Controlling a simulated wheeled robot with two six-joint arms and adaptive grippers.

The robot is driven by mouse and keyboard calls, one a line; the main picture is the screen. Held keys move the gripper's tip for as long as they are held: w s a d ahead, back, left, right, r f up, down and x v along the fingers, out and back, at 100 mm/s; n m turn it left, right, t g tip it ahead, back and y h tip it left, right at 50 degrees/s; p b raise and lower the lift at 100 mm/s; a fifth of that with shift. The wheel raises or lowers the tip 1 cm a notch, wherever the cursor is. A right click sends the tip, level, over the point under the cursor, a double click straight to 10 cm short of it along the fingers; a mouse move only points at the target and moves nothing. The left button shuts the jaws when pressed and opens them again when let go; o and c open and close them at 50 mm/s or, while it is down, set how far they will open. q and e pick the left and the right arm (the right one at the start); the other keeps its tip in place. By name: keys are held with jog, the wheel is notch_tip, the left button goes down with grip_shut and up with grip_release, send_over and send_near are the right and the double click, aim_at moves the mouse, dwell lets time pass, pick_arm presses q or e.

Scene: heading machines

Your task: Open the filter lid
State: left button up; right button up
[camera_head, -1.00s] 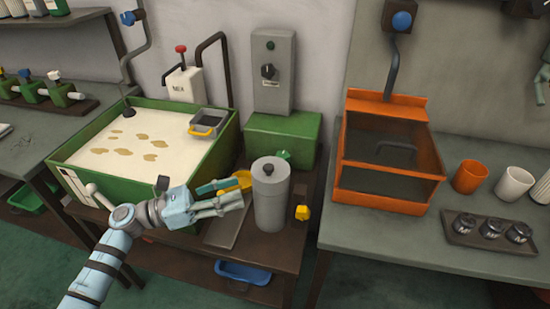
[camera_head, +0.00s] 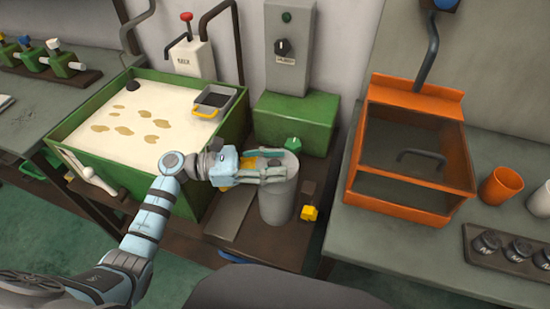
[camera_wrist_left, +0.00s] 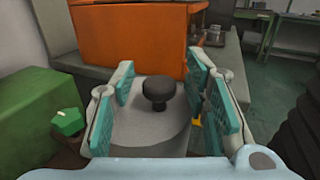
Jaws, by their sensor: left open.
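The filter is a grey upright cylinder (camera_head: 277,206) on the low brown bench. Its round grey lid (camera_wrist_left: 150,137) lies flat on top, with a dark knob (camera_wrist_left: 157,91) standing up from its middle. My left gripper (camera_head: 281,164) is open and level over the lid, reaching in from the left. In the left wrist view the knob stands between the two spread teal pads, with a gap on both sides. In the head view the fingers partly cover the lid and knob. My right gripper is not in view.
A green box (camera_head: 292,122) with a grey control panel stands behind the filter. A green-walled vat (camera_head: 236,125) of pale liquid is left. A yellow knob (camera_head: 309,213) is close right of the filter. An orange open box (camera_head: 352,190) stands on the right table.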

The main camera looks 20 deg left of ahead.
pick_arm(q)
jog(key=shift+w+d, duration=0.1)
jog(key=shift+d, duration=0.15)
jog(key=shift+a, duration=0.1)
grip_shut()
jog(key=shift+a, duration=0.1)
